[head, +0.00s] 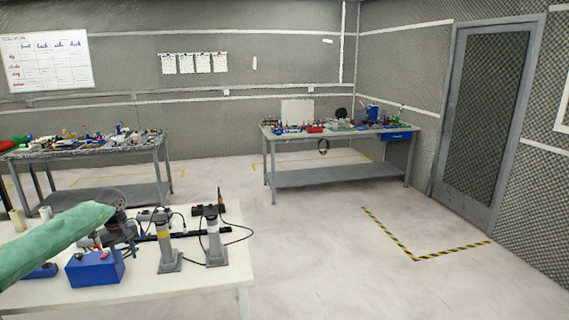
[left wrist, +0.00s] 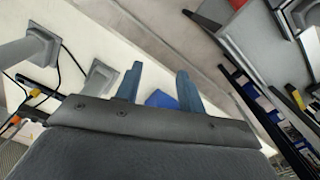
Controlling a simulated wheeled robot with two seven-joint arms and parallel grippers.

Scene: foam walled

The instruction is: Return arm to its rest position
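My left arm in its green sleeve (head: 50,245) reaches in from the left over the near white table. My left gripper (head: 121,234) is small and dark in the head view, just past the sleeve's end, and hard to separate from the tools behind it. In the left wrist view its two blue-grey fingers (left wrist: 160,70) stand apart with nothing held between them. A blue box (left wrist: 160,99) lies beyond the fingers, partly hidden by the gripper body. My right arm and gripper are not in view.
The near white table (head: 205,278) carries a blue box (head: 95,269), two grey stands (head: 167,248) (head: 214,240) and black cables. Two cluttered workbenches (head: 340,177) (head: 95,192) stand further back. The floor at the right is clear, with a striped corner marking (head: 418,258) before a door (head: 486,120).

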